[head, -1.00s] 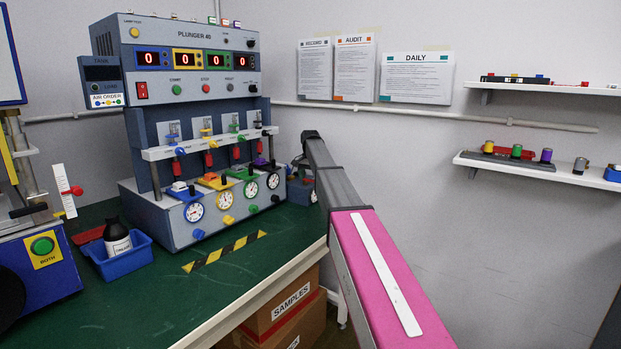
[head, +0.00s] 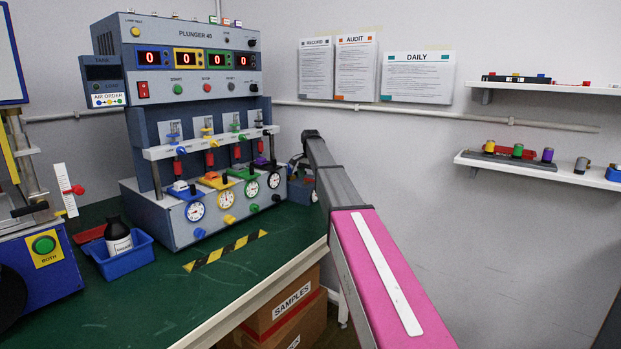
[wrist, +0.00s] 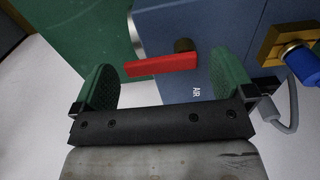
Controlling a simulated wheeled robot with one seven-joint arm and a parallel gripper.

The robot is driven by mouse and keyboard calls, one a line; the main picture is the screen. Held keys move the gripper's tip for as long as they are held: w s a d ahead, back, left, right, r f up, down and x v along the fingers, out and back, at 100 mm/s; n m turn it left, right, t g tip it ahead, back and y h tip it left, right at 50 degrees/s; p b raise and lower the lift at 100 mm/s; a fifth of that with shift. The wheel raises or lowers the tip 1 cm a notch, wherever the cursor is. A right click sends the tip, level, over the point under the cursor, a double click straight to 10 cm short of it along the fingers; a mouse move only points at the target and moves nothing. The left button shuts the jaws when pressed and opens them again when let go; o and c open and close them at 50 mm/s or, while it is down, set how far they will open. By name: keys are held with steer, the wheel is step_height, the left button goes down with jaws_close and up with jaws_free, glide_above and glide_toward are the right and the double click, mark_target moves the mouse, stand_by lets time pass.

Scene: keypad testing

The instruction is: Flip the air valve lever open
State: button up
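The air valve lever (wrist: 160,65) is a red bar in the wrist view, on a brass-coloured pivot (wrist: 184,45). It lies nearly crosswise in the picture, beside the "AIR" label on a blue housing (wrist: 215,25). My gripper (wrist: 163,60) is open, with one green finger on each side of the lever. In the head view my arm hides the lever, and a blue box (head: 301,191) shows beside the arm's far end.
A brass fitting with a blue knob (wrist: 304,66) and a grey hose (wrist: 292,105) are right of the gripper in the wrist view. The plunger tester (head: 190,75) stands on the green bench (head: 160,290) left of my arm. Wall shelves (head: 540,168) are at right.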

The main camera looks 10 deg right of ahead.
step_height(320, 180, up, 11)
stand_by(0.7)
steer(key=shift+f, duration=0.1)
